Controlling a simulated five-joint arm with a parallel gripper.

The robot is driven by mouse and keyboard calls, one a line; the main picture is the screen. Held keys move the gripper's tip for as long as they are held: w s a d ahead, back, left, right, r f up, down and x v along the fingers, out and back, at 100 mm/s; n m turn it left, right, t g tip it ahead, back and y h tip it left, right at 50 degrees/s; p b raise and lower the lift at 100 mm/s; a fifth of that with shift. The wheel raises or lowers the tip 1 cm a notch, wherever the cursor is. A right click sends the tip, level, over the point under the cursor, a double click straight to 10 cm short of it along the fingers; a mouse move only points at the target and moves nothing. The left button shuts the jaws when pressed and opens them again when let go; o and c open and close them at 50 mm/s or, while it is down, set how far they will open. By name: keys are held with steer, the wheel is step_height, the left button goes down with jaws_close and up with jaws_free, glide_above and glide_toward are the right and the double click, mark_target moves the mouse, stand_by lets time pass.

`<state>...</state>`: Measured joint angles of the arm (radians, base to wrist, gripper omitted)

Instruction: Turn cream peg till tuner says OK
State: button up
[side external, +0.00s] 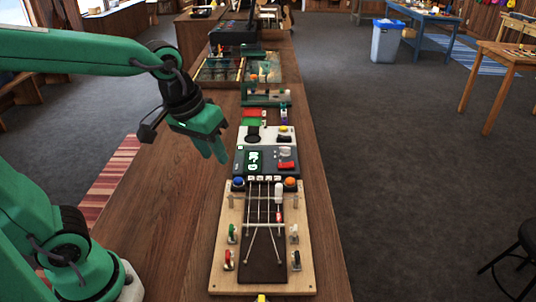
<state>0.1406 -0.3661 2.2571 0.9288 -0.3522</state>
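A pale wooden board (219,276) lies on the bench with strings over a dark strip (262,268). A green peg (231,234) and a red peg (229,259) are on the left edge. The dark tuner (241,163) stands behind the board; its lit screen (255,162) is too small to read surely. My green gripper (216,155) hangs in the air left of the tuner, pointing down, apart from the pegs. Its fingers look empty; their opening is unclear.
Blue (238,182) and orange (291,183) knobs flank the board's far end. A white upright piece (278,193) stands among the strings. More devices and a tray (217,70) lie farther back. The bench (160,215) is clear left of the board.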

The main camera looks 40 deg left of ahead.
steer(key=w+d+f+n+g, duration=0.2)
steer(key=w+d+f, duration=0.3)
steer(key=w+d, duration=0.2)
steer(key=n+g, duration=0.2)
steer(key=n, duration=0.1)
glide_above(295, 227)
steer(key=shift+y, duration=0.3)
step_height(295, 227, down, 7)
steer(key=shift+r, duration=0.2)
steer(key=shift+f, duration=0.1)
steer(key=shift+f, duration=3.8)
jaws_close()
